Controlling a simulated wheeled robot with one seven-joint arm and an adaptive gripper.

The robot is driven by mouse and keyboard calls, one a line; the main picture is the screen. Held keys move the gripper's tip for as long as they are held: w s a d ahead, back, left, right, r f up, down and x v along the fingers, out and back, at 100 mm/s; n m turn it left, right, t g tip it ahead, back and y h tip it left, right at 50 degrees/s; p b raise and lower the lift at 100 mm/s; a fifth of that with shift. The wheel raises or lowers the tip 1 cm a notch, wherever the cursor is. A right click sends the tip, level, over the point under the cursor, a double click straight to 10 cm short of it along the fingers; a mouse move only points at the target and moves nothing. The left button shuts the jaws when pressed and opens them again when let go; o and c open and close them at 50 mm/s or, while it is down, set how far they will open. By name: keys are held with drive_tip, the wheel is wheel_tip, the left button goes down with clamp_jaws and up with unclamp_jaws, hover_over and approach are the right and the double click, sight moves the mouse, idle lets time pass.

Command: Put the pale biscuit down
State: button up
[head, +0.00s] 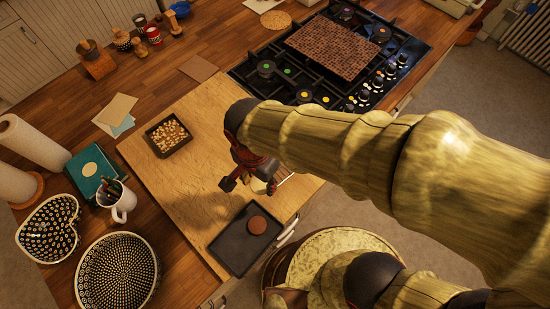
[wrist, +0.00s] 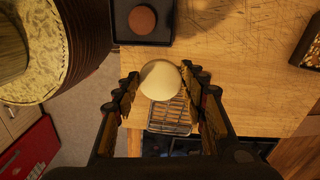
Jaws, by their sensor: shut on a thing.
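The pale biscuit (wrist: 160,80) is round and cream-coloured, held between the fingertips of my gripper (wrist: 161,86). In the head view my gripper (head: 250,184) hangs over the front part of the wooden board, and only part of the pale biscuit (head: 259,186) shows below it. A small wire rack (wrist: 170,116) lies below and behind the biscuit in the wrist view, partly covered by it. A dark square tray (head: 234,252) holds a brown round biscuit (head: 257,225) and lies in front of my gripper. The height of the pale biscuit above the board is hard to tell.
The wooden board (head: 200,200) has free room left of my gripper. A dark tray of nuts or pieces (head: 168,136) stands at its back left. The hob (head: 300,75) lies behind. A white mug (head: 122,203) and patterned bowls (head: 117,275) stand left.

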drive_tip(key=w+f, duration=0.2)
drive_tip(key=w, duration=0.1)
drive_tip(key=w+d+f, duration=0.1)
drive_tip(key=w+f, duration=0.2)
drive_tip(key=w+f+b, duration=0.1)
drive_tip(key=w+f, duration=0.1)
drive_tip(key=w, duration=0.2)
drive_tip(key=shift+d+f, duration=0.25)
drive_tip(key=shift+w+d+f, duration=0.1)
drive_tip(key=shift+w+f, duration=0.4)
drive_tip(key=shift+f, duration=0.1)
drive_tip(key=shift+w+f, duration=0.1)
drive_tip(key=shift+f, duration=1.45)
drive_tip(key=shift+b, duration=0.3)
drive_tip(key=shift+f, duration=0.15)
drive_tip(key=o, duration=1.1)
wheel_tip(320, 180, up, 12)
drive_tip(key=shift+r+p, duration=0.15)
drive_tip(key=shift+p, duration=0.6)
